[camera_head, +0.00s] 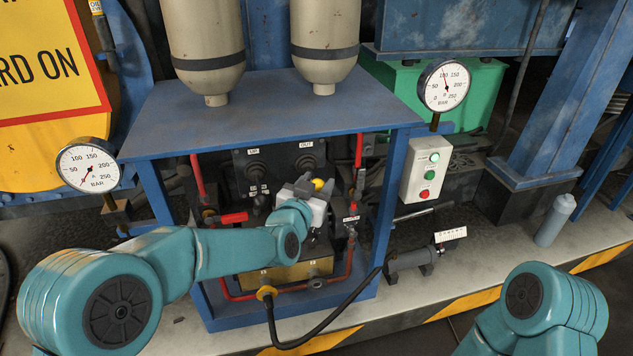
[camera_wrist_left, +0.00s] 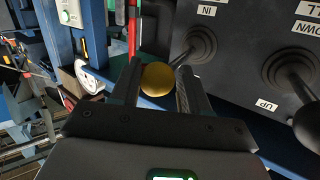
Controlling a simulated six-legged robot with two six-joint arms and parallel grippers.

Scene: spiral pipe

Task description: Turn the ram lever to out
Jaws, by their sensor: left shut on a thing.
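The ram lever has a yellow ball knob (camera_head: 320,184), which also shows in the left wrist view (camera_wrist_left: 158,79). Its thin rod runs from a dark rubber boot on the control panel, with an IN label beside the boot in the wrist view. An OUT label sits above on the panel (camera_head: 306,146) in the head view. My left gripper (camera_wrist_left: 159,84) is shut on the yellow knob, one finger on each side. In the head view the left arm reaches into the blue frame and hides part of the panel. My right gripper is out of view.
A second lever with a black knob (camera_wrist_left: 308,127) stands beside the ram lever, near an UP label. The blue frame (camera_head: 391,180) has posts and a top shelf around the panel. A red-handled valve (camera_head: 352,218) and a push-button box (camera_head: 426,169) are to the right.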

